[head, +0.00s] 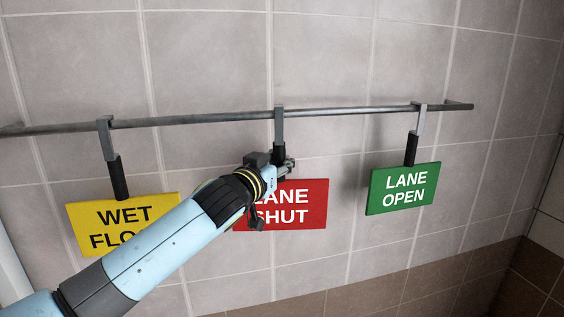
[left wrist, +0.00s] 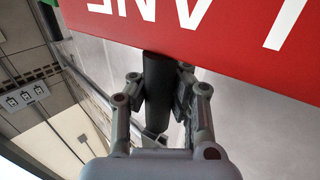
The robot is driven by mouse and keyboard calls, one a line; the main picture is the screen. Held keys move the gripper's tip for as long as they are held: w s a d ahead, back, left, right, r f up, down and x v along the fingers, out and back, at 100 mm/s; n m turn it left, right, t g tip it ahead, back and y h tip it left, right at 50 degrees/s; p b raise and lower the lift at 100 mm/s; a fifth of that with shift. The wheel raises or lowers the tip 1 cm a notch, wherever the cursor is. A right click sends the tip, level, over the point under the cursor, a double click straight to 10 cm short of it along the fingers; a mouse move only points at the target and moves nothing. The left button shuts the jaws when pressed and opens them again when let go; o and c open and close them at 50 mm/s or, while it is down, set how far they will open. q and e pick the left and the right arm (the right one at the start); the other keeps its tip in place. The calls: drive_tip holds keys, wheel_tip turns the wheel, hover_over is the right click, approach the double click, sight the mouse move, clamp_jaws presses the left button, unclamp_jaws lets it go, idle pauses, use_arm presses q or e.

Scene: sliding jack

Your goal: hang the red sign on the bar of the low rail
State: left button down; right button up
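The red sign (head: 312,205), reading "LANE SHUT", is on the wall side of my left arm and partly hidden by it. Its grey hook (head: 279,125) reaches up to the bar (head: 220,117), and its top looks level with the bar, like the hooks beside it. My left gripper (head: 284,165) is at the sign's black handle, just above the red plate. In the left wrist view, the two fingers (left wrist: 160,85) lie close on both sides of the black handle (left wrist: 158,95) and appear closed on it. My right gripper is not in view.
A yellow "WET FLOOR" sign (head: 90,215) hangs from the bar on the left, partly covered by my arm. A green "LANE OPEN" sign (head: 402,189) hangs on the right. The tiled wall (head: 330,60) is close behind. Bar between the hooks is free.

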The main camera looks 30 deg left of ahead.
use_arm(q)
drive_tip(key=shift+r, duration=0.1)
drive_tip(key=c, duration=1.3)
unclamp_jaws()
drive_tip(key=shift+c, duration=0.2)
drive_tip(key=s+d, duration=0.2)
drive_tip(key=s, duration=1)
drive_tip(key=s+a+f+n+g, duration=0.1)
drive_tip(key=s+f+g, duration=0.2)
drive_tip(key=f, duration=0.8)
drive_tip(key=s+a+f+g, duration=0.15)
drive_tip(key=s+f, duration=0.25)
drive_tip(key=f, duration=0.8)
drive_tip(key=s+f+n+g, duration=0.1)
drive_tip(key=s+f+g, duration=0.25)
drive_tip(key=f, duration=0.75)
drive_tip(key=s+d+f+g, duration=0.2)
drive_tip(key=s+f+g, duration=0.3)
drive_tip(key=s+f, duration=1)
drive_tip(key=s+d+f+m+g, duration=0.2)
drive_tip(key=s+f, duration=0.2)
drive_tip(key=s, duration=0.5)
drive_tip(key=s+d+f+m+g+h, duration=0.1)
drive_tip(key=s+d+f+g, duration=0.1)
drive_tip(key=s, duration=0.8)
drive_tip(key=shift+s+f+m, duration=0.15)
drive_tip(key=shift+f+m, duration=0.25)
drive_tip(key=shift+f, duration=0.5)
